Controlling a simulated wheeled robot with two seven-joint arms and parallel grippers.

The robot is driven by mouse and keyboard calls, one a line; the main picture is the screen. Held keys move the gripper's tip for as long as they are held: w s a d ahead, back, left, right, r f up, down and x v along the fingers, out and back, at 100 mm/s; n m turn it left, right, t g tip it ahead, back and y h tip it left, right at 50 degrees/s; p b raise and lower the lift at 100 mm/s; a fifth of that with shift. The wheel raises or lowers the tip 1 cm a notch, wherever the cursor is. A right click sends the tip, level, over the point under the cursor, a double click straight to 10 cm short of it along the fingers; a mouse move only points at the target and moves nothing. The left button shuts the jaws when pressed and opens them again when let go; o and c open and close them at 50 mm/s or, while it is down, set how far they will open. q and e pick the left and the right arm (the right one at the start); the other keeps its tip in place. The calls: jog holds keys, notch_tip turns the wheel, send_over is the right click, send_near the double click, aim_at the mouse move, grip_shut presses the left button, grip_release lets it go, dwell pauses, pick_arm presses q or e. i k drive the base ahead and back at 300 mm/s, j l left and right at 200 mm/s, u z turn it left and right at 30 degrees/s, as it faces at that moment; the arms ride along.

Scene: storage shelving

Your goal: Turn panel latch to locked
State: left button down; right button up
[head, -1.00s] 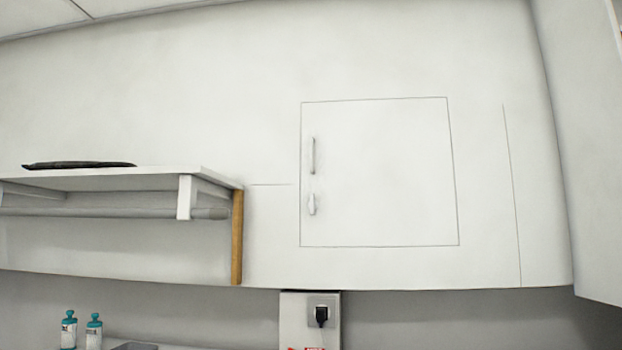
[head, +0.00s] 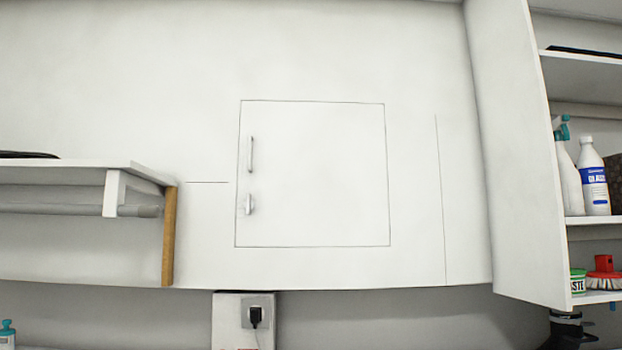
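A square white panel (head: 320,180), outlined by thin dark lines, is set flush in the white wall near the middle of the head view. On its left side is a slim vertical handle (head: 250,154). Below the handle is a small light grey latch (head: 249,204), which looks upright. I cannot tell from its shape whether it is locked. The panel lies flush with the wall and looks closed. Neither of my grippers is in view.
A white shelf (head: 80,170) with a wooden end post (head: 169,237) juts out at the left. A tall cabinet (head: 500,150) at the right holds bottles (head: 593,180) and a red brush (head: 604,275). Below the panel is a socket with a black plug (head: 255,316). The wall before the panel is clear.

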aim_at(249, 204)
jog(key=z, duration=0.3)
jog(key=j+z, duration=0.9)
jog(key=k+j+z, duration=0.1)
jog(key=j, duration=0.35)
jog(key=k+j, duration=0.15)
jog(key=j, duration=0.25)
jog(key=k+j+z, duration=0.15)
jog(key=j, duration=0.25)
jog(key=k+j+z, duration=0.1)
jog(key=j, duration=0.35)
jog(key=k+j, duration=0.2)
jog(key=j, duration=0.2)
jog(key=z, duration=0.05)
